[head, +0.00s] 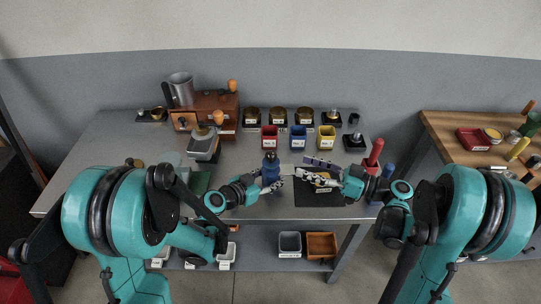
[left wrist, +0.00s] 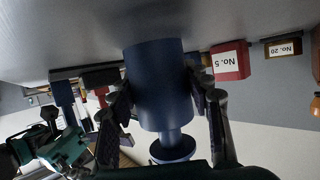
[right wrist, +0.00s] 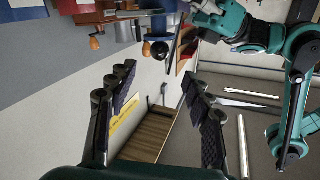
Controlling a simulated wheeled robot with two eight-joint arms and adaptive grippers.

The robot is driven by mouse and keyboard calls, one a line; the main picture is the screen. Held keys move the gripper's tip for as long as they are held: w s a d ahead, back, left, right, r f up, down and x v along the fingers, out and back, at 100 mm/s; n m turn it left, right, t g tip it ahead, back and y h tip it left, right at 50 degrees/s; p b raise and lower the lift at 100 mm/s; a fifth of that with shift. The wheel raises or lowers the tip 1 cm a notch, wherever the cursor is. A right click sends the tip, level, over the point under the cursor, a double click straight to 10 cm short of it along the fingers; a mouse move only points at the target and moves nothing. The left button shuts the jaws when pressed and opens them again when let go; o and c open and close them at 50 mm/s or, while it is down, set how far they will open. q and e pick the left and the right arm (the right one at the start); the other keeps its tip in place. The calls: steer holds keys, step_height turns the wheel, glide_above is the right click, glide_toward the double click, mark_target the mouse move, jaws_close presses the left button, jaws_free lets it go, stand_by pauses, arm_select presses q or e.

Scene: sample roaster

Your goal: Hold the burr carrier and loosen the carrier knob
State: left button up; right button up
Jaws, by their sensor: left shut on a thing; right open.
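In the head view the carrier (head: 270,163) stands upright near the table's front edge. My left gripper (head: 272,183) is shut around its body, with one finger on each side in the left wrist view. My right gripper (head: 304,169) is open and empty, just right of the carrier. In the right wrist view its fingers (right wrist: 157,80) are spread, with the blue carrier (right wrist: 157,22) beyond them at the top.
Behind stand a red bin (head: 269,137), a blue bin (head: 298,138) and a yellow bin (head: 327,138). A black mat (head: 309,199) lies under my right gripper. A red-handled upright tool (head: 374,153) is at the table's right. A wooden grinder (head: 213,104) is at the back left.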

mark_target(271, 156)
steer(key=shift+n, duration=0.4)
steer(key=x, duration=1.2)
steer(key=shift+f, duration=0.1)
steer(key=shift+d, duration=0.1)
jaws_close()
